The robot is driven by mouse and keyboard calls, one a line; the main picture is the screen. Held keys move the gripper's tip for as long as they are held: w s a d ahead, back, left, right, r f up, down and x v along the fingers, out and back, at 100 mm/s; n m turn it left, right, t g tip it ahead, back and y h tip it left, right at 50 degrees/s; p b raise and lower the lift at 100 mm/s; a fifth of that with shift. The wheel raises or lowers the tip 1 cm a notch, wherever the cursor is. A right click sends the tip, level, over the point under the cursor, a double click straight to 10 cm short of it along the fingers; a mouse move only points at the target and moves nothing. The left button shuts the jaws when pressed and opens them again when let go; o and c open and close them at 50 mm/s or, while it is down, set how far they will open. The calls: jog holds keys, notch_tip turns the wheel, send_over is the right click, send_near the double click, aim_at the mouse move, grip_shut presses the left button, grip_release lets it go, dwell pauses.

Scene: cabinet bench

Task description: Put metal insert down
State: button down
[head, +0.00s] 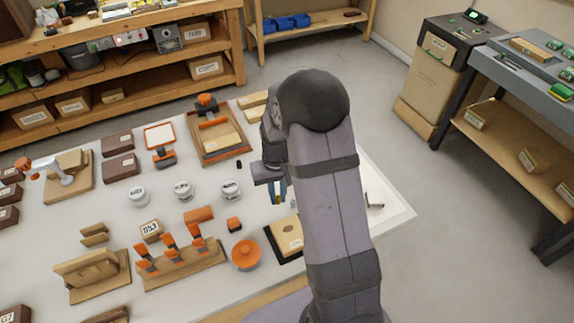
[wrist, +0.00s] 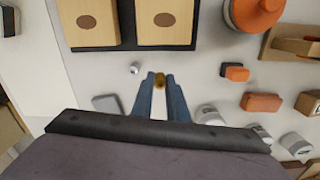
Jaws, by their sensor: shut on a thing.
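My gripper (wrist: 160,82) points down over the white bench top, its two blue fingers shut on a small brass-coloured metal insert (wrist: 159,80). In the head view my gripper (head: 278,199) is partly hidden by my arm, with a small brass spot between the fingertips. A small silver round piece (wrist: 134,68) lies on the bench just left of the fingertips in the wrist view. A black-edged tray (wrist: 126,40) with two tan blocks lies beyond the fingertips; the same tray (head: 271,247) is partly behind my arm in the head view.
Several white-lidded jars (head: 183,190) stand farther left. Bare white bench (wrist: 60,85) lies left of the fingers in the wrist view.

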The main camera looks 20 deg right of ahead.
jog(key=shift+m, duration=0.6)
jog(key=w+d, duration=0.2)
jog(key=w, duration=0.1)
jog(key=w+d+f, duration=0.1)
jog(key=w+d, duration=0.2)
jog(key=w+d+f+b, duration=0.1)
jog(key=w+d, duration=0.1)
jog(key=shift+w+d, duration=0.25)
jog(key=shift+w, duration=0.15)
jog(key=shift+n, duration=0.3)
jog(key=w, duration=0.1)
jog(key=w+d+r, duration=0.2)
jog(key=shift+w+d, duration=0.15)
jog(key=shift+w, duration=0.25)
notch_tip(320, 180, up, 8)
jog(key=w+n, duration=0.1)
jog(key=n, duration=0.3)
jog(key=shift+w+d+f+n, duration=0.15)
jog(key=shift+d+f+n, duration=0.05)
jog(key=shift+n, duration=0.1)
jog(key=shift+f, duration=0.1)
jog(key=shift+f+p, duration=1.2)
jog(key=shift+f, duration=3.75)
